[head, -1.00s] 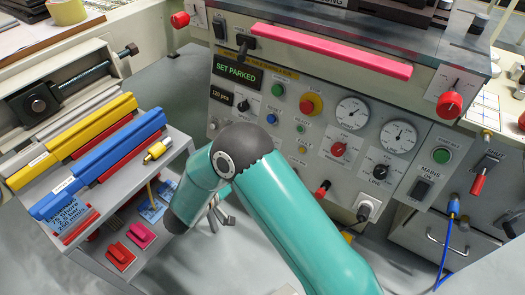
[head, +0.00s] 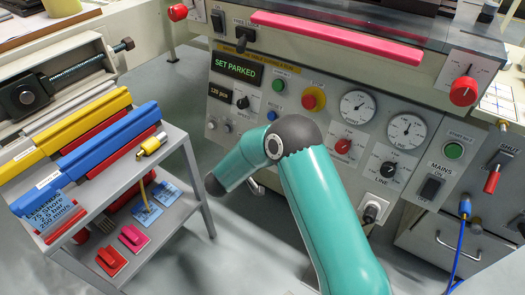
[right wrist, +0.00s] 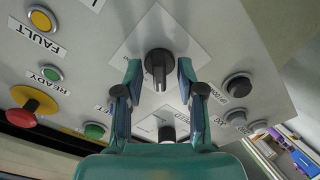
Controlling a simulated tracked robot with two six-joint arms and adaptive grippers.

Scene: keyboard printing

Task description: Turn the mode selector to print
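In the right wrist view a black knob (right wrist: 159,64) on a white diamond-shaped plate faces me on the grey panel; it looks like the mode selector, but no label for it is readable. My right gripper (right wrist: 159,74) is open, with one finger on each side of this knob. A small gap shows on both sides; I cannot tell how deep the tips reach. In the head view my teal right arm covers this part of the panel and hides the knob and gripper. The display (head: 236,69) reads SET PARKED. My left gripper is not in view.
A cart (head: 197,165) with yellow and blue bars stands left in the head view.

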